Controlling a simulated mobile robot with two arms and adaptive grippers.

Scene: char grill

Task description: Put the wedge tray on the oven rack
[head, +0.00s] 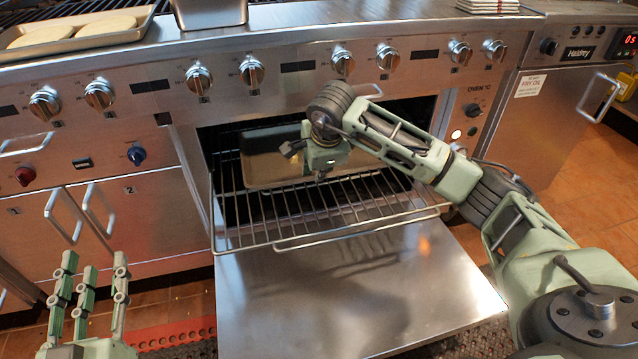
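A shallow shiny metal tray (262,172) lies on the oven rack (345,214), towards the back left inside the open oven; no wedges are visible on it, and its right part is hidden by my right arm. The rack is pulled partly out above the lowered oven door (340,300). My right gripper (318,172) is at the oven mouth, overlapping the tray's right side in the picture; I cannot tell whether it touches the tray or how far its fingers are apart. My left gripper (90,285) is at the lower left, fingers up, spread and empty, away from the oven.
A tray with flat pale breads (75,38) and a steel pan (208,12) sit on the range top. Control knobs (342,62) line the front panel above the oven. A fryer cabinet (562,118) stands at the right. The lowered door's top is bare.

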